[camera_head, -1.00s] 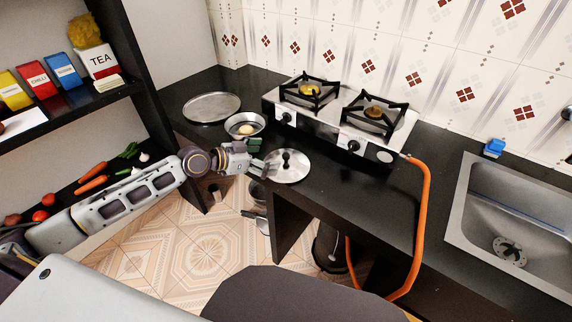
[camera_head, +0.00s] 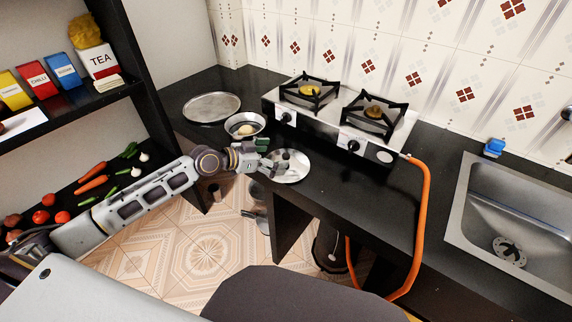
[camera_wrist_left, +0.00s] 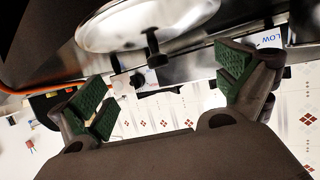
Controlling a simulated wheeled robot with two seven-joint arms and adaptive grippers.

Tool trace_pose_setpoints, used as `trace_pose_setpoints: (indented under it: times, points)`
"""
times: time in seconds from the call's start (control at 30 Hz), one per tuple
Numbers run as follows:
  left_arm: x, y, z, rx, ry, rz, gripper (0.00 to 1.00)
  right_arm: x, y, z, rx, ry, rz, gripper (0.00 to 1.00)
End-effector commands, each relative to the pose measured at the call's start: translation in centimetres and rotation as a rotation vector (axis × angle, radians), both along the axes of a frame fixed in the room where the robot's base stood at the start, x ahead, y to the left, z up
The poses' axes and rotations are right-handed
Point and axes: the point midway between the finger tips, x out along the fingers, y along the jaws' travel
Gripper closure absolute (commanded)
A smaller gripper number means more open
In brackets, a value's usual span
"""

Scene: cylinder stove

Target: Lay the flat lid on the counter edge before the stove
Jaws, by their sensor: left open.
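The flat lid (camera_head: 294,171) is round and silvery with a dark knob. It lies on the black counter (camera_head: 345,195) at its front edge, before the stove (camera_head: 340,133). My left gripper (camera_head: 272,160) is open at the lid's left side, its fingers partly covering the lid and knob. In the left wrist view the lid (camera_wrist_left: 130,22) is at the top, its dark knob (camera_wrist_left: 155,50) between the spread green-padded fingers (camera_wrist_left: 165,95) in the picture. I cannot tell whether a finger touches it. My right gripper is not in view.
A small pan (camera_head: 245,125) with pale contents and a flat round plate (camera_head: 211,107) stand left of the stove. An orange hose (camera_head: 424,215) drops over the counter edge. The sink (camera_head: 520,215) is at right. The counter between lid and hose is clear.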

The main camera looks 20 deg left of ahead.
Motion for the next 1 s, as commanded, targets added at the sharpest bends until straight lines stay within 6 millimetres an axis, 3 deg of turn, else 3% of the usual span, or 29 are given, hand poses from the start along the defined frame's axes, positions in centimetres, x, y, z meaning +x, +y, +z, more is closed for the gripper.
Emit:
trace_pose_setpoints:
  times: [0.47,1.0]
  points:
    - [2.0,-2.0,-1.5,-0.003,-0.002,0.000,0.00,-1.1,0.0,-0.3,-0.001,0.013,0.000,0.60]
    - [3.2,-3.1,-2.3,0.000,0.000,0.000,0.00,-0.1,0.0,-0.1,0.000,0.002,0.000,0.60]
